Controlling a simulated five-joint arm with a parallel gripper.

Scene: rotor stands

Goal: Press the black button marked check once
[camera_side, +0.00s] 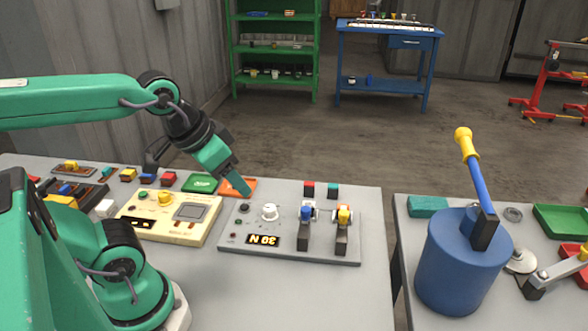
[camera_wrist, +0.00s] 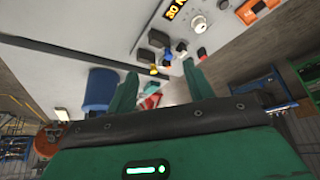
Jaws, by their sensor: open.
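I cannot read any "check" marking. My gripper (camera_side: 246,190) points down over that corner, just behind and above the black button, apart from it as far as I can tell. In the wrist view my gripper (camera_wrist: 160,69) has its two green fingers apart with nothing between them. The panel's knob (camera_wrist: 198,23) shows at the top there.
Two levers, blue (camera_side: 306,213) and yellow (camera_side: 344,214), stand on the panel's right half. A cream control box (camera_side: 170,229) is to its left. An orange tray (camera_side: 238,187) and a green tray (camera_side: 200,184) lie behind. A blue cylinder (camera_side: 462,266) stands on the right table.

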